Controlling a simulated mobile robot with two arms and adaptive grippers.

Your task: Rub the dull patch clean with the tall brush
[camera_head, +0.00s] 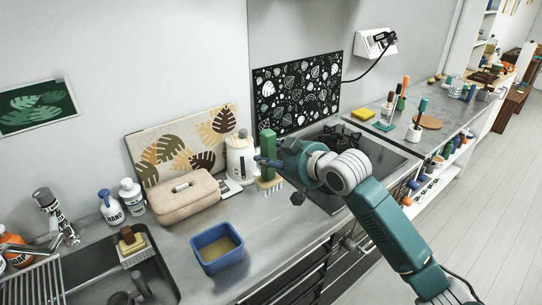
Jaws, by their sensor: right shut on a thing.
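The tall brush (268,148) has a green upright handle and pale bristles at its lower end. It stands near upright at the counter's back, by the left edge of the black cooktop. My right gripper (270,162) is shut on its handle. The bristles are close to the counter top; I cannot tell whether they touch it. No dull patch can be made out; the arm and brush hide part of the surface there.
A blue tub (217,248) sits near the front edge. The sink (95,275) is at lower left. Bare steel counter (285,222) lies right of the tub.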

